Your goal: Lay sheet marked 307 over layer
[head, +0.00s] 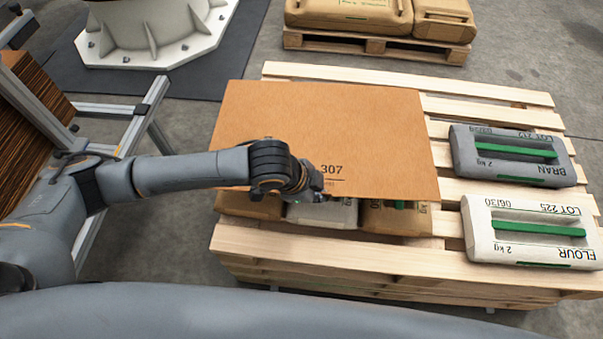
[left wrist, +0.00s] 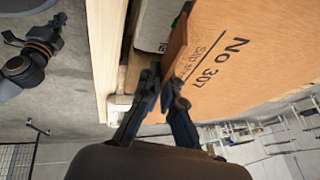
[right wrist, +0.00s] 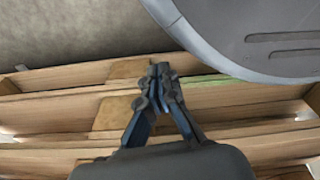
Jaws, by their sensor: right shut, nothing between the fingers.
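The brown sheet marked 307 (head: 310,125) is over the left part of the pallet. It covers most of the bags below; the near ends of a tan bag (head: 250,204), a pale bag (head: 325,213) and another tan bag (head: 400,218) show along its near edge. My left gripper (head: 312,190) is at this edge, beside the printed number. In the left wrist view, the sheet's edge (left wrist: 181,45) runs between my left fingers (left wrist: 163,88), which look closed on it. My right gripper (right wrist: 161,72) is shut and empty, near pallet boards.
A bran bag (head: 512,156) and a flour bag (head: 530,231) lie uncovered on the right of the wooden pallet (head: 330,243). Another pallet (head: 375,46) with bags stands behind. A metal frame (head: 125,130) with stacked brown sheets (head: 35,100) stands left.

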